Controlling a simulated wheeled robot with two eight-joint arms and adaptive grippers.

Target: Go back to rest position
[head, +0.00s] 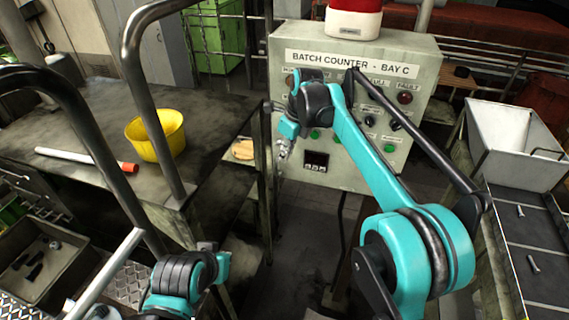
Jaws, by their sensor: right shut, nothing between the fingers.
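My right arm reaches up across the front of the batch counter panel (345,175). Its small right gripper (283,152) hangs at the panel's left edge, shut and empty. I cannot tell whether it touches the panel. The panel carries a label, several buttons and lamps and a small dark counter window (316,160). My left arm shows only in part at the bottom, left of the middle; its gripper is not in view.
A workbench (85,110) at left holds a yellow bucket (156,136) and a white tube with an orange end (85,158). Curved metal rails (130,75) stand in front. A white hopper (515,145) and a tray with bolts (535,240) are at right.

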